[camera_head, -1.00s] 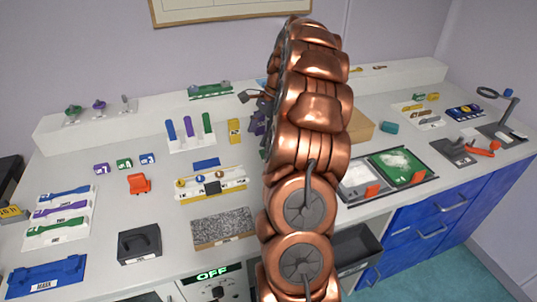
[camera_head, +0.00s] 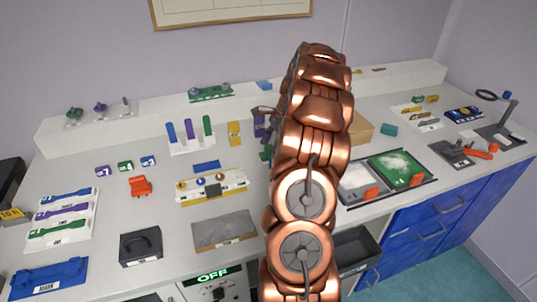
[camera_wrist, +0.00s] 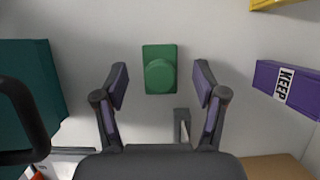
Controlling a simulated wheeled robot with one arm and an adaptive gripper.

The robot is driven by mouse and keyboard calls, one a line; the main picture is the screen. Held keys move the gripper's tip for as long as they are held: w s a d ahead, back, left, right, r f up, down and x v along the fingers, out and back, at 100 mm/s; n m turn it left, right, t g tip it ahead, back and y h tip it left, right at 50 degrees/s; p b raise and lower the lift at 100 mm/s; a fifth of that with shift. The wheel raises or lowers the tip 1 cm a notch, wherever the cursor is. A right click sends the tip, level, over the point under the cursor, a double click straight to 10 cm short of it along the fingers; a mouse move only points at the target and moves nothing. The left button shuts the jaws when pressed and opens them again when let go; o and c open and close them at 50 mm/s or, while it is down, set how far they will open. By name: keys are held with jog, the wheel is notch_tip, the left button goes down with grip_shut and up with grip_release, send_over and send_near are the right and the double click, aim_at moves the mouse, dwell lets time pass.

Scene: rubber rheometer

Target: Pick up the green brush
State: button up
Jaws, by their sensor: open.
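The green brush (camera_wrist: 160,72) shows in the wrist view as a green rectangular block with a round knob on top, on the pale table. In the head view a green piece (camera_head: 266,153), likely the same brush, shows just left of my arm, partly hidden. My gripper (camera_wrist: 161,75) is open, with purple-padded fingers on either side of the brush and clear gaps at both sides. In the head view my gripper (camera_head: 262,127) is mostly hidden behind my arm. I cannot tell the exact height of the fingers above the brush.
A yellow block (camera_head: 234,133) and upright coloured pieces (camera_head: 189,130) stand left of my gripper. A brown box (camera_head: 361,128) stands right.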

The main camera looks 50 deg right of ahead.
aim_at(266, 152)
jog(key=x, duration=0.3)
jog(key=shift+a+f+p, duration=0.1)
jog(key=shift+a+p, duration=0.05)
jog(key=shift+p, duration=0.2)
grip_shut()
jog(key=shift+r+b, duration=1.1)
jog(key=shift+r, duration=3.95)
jog(key=c, duration=0.7)
grip_release()
jog(key=c, duration=0.4)
